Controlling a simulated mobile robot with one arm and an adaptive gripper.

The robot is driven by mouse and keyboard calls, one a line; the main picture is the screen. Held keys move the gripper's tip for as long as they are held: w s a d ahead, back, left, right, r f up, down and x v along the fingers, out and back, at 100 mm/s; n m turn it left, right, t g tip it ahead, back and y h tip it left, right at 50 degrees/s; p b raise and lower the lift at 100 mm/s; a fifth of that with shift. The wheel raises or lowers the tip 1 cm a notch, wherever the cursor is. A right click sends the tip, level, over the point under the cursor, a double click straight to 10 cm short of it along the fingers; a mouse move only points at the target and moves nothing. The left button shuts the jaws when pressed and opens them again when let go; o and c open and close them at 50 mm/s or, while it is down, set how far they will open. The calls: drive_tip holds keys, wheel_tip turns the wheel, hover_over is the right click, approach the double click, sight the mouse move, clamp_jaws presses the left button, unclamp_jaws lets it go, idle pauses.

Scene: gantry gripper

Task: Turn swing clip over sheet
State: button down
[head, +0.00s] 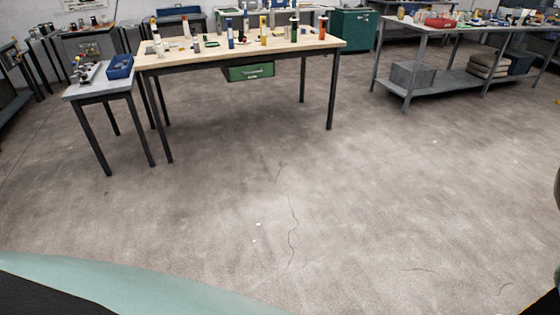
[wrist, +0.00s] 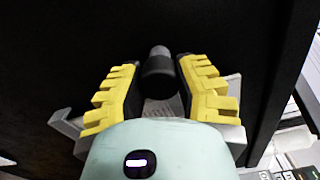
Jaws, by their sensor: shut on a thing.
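In the wrist view my gripper (wrist: 158,66) has its yellow ribbed fingers on both sides of a dark round knob-like piece (wrist: 160,74) with a grey tip. The gripper is shut on this piece. I cannot tell whether it is the swing clip. A pale, patterned patch (wrist: 166,106) shows below it between the fingers; whether that is the sheet is unclear. The gripper is not seen in the head view.
In the head view a wooden-topped workbench (head: 290,47) holds bottles and small items, with a green drawer (head: 248,72) under it. A small side table (head: 98,86) carries a blue bin (head: 120,66). A grey shelf table (head: 420,89) stands right. The middle floor is clear.

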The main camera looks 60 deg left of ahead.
drive_tip(key=shift+f, duration=0.2)
drive_tip(key=c, duration=0.6)
unclamp_jaws()
drive_tip(key=shift+r, duration=0.2)
drive_tip(key=v, duration=1.2)
